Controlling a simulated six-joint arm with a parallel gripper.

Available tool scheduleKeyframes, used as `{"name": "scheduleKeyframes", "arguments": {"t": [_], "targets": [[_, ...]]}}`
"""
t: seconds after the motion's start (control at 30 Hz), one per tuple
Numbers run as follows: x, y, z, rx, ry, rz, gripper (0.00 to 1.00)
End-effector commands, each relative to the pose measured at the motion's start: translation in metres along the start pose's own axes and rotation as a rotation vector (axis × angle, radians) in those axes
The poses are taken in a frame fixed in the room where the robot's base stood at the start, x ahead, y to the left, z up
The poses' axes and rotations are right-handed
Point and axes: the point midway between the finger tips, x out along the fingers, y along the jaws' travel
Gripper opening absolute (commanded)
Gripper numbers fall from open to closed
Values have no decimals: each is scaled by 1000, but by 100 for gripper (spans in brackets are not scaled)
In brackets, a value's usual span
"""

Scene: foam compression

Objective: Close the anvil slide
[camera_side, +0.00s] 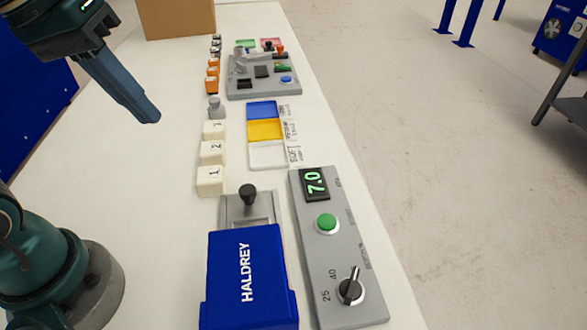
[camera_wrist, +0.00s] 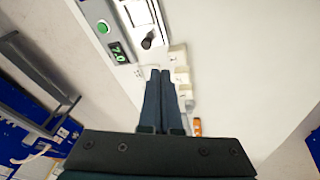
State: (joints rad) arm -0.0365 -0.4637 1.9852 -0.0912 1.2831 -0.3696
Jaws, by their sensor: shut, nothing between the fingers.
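The anvil slide (camera_side: 237,211) is a grey metal plate with a recess and an upright black knob (camera_side: 248,194). It sticks out from the far end of the blue HALDREY machine (camera_side: 247,280). In the wrist view the slide (camera_wrist: 136,11) and its knob (camera_wrist: 147,42) show at the top, beyond my fingertips. My gripper (camera_side: 150,117) is shut and empty, raised above the table to the upper left of the slide and apart from it. Its closed fingers (camera_wrist: 159,72) also show in the wrist view. The part of the slide inside the machine is hidden.
Numbered cream blocks (camera_side: 211,181) stand just beyond the slide. A grey control panel (camera_side: 335,265) with a 7.0 display, green button and dial lies to its right. Coloured trays (camera_side: 265,130) and a grey fixture board (camera_side: 264,83) lie farther back. The table's left part is clear.

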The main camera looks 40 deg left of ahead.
Motion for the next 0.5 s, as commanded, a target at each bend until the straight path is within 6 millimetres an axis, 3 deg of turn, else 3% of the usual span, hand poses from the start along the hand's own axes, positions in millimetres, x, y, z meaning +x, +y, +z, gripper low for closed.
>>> {"name": "scheduleKeyframes", "arguments": {"t": [0.27, 0.5], "targets": [[-4, 23, -57, -276, -178, -28, 0], [21, 27, -99, -462, -320, -72, 0]]}}
